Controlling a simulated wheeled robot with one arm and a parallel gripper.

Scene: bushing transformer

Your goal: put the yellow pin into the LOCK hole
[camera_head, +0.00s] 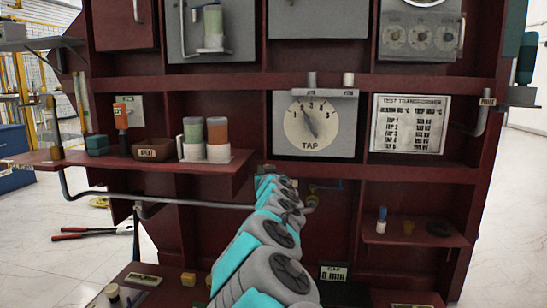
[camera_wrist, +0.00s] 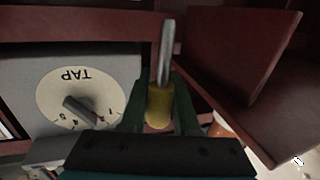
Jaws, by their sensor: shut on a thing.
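The yellow pin (camera_wrist: 160,106) is between the two dark fingers of my gripper (camera_wrist: 160,98) in the wrist view. Its metal shaft (camera_wrist: 167,50) sticks out toward the top of that picture, and its tip touches nothing that I can make out. The TAP panel (camera_head: 345,140) has a round dial with a pointer. It shows upside down at the left of the wrist view (camera_wrist: 118,68). A ledge (camera_head: 330,93) on the panel's top carries two small labels and two short posts. I cannot read which label says LOCK. In the head view my arm hides the gripper and the pin.
A red shelf (camera_head: 75,160) left of my arm holds a brown box (camera_head: 153,149) and two coloured jars (camera_head: 205,140). A grey rail (camera_head: 180,203) runs below it. A white chart (camera_head: 409,123) hangs right of the panel. A lower right shelf (camera_head: 420,232) holds small parts.

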